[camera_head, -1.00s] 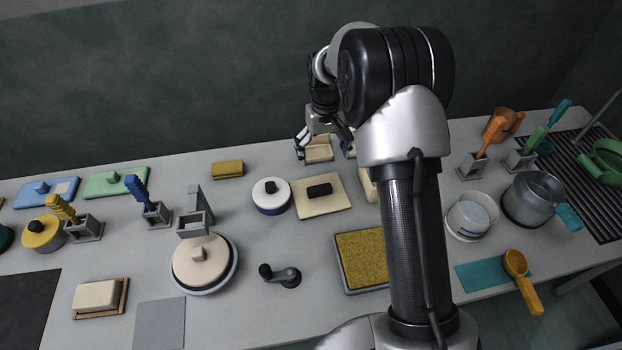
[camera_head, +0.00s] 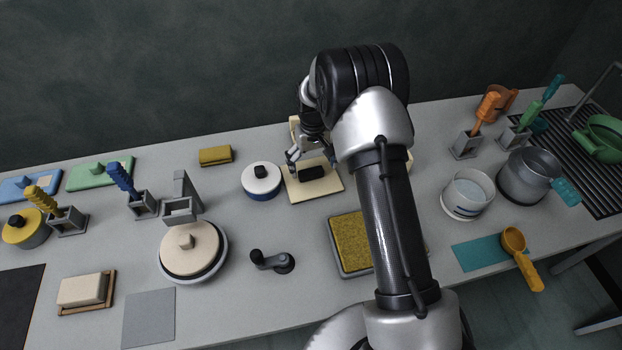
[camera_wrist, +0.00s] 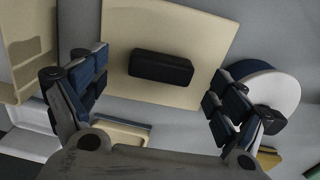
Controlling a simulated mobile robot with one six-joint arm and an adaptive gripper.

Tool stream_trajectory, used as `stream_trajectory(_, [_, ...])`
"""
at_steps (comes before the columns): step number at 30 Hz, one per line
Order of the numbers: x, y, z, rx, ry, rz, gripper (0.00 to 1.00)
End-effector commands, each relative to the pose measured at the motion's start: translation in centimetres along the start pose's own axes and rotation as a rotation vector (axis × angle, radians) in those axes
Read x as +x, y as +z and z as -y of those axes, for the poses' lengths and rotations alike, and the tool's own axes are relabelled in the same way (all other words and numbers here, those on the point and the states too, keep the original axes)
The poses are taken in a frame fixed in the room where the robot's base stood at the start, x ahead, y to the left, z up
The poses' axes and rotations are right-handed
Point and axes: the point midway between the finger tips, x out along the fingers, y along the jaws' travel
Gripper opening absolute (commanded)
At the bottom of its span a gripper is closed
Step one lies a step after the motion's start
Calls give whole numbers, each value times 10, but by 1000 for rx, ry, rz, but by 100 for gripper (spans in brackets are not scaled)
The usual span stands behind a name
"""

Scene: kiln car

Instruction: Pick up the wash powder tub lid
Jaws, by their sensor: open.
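The lid that I take for the wash powder tub lid is a flat cream square plate (camera_head: 302,193) with a black bar handle (camera_head: 312,173). It lies flat on the grey bench. In the wrist view the lid (camera_wrist: 205,25) fills the top middle, with its handle (camera_wrist: 160,68) across it. My gripper (camera_head: 313,162) is open and empty above the lid's rear part. In the wrist view its fingers (camera_wrist: 158,80) stand apart, one on each side of the handle, not touching it. The height gap is hard to tell.
A round blue tub with a white lid (camera_head: 262,179) stands close left of the cream lid. Cream open boxes (camera_wrist: 28,40) are beside and behind it, partly hidden by my arm. A yellow sponge tray (camera_head: 347,238) and a crank handle (camera_head: 272,261) lie in front.

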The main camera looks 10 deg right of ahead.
Motion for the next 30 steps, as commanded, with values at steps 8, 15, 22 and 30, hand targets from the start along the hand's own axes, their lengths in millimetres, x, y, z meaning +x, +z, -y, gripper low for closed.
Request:
stream_trajectory(8, [40,-5,3,0,0,1,90])
stream_trajectory(15, [38,-6,3,0,0,0,88])
stream_trajectory(22, [38,-5,3,0,0,0,73])
stream_trajectory(30, [38,-5,3,-1,0,0,55])
